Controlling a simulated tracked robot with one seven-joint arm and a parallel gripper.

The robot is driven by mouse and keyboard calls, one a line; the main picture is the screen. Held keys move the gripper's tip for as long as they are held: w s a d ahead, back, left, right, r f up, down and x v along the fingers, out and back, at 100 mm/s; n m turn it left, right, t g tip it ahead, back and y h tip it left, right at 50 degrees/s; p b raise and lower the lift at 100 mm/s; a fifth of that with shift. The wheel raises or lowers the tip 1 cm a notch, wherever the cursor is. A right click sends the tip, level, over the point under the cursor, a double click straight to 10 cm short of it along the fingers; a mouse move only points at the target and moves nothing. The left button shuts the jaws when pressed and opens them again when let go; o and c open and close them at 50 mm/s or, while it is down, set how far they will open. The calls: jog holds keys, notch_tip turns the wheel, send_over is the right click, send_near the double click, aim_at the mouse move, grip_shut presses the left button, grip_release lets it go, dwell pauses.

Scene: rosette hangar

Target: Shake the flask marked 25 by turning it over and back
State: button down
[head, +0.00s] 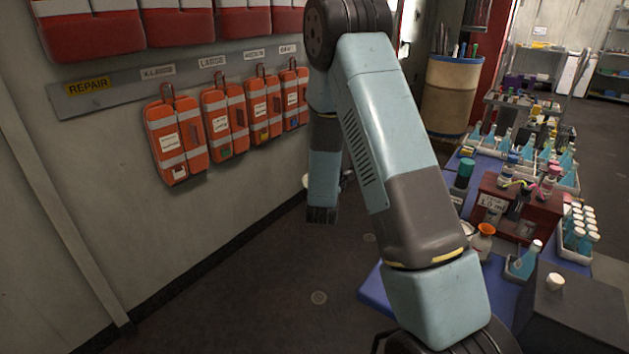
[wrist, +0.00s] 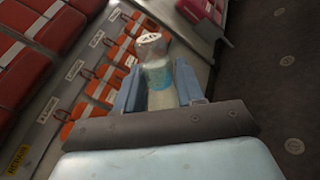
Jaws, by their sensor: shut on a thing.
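My gripper (wrist: 158,86) shows in the wrist view, with its two blue fingers on either side of a clear flask (wrist: 158,73). The fingers are shut on it. I cannot read that number surely as 25. The whole wrist view is rolled, so I cannot tell how far the flask is tilted. In the head view my arm hides most of the gripper and the flask.
Orange pouches (head: 174,139) hang on the wall at left. At right, a blue-topped table (head: 377,291) holds racks, bottles and several blue flasks, with a red block (head: 516,226) among them. Dark floor (head: 262,290) is clear between wall and table.

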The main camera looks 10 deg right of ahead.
jog(key=m, duration=1)
jog(key=shift+m, duration=0.4)
jog(key=m, duration=0.3)
jog(key=shift+m, duration=0.4)
jog(key=n, duration=0.6)
jog(key=shift+n, duration=0.3)
jog(key=n, duration=0.3)
jog(key=shift+n, duration=0.4)
jog(key=n, duration=0.4)
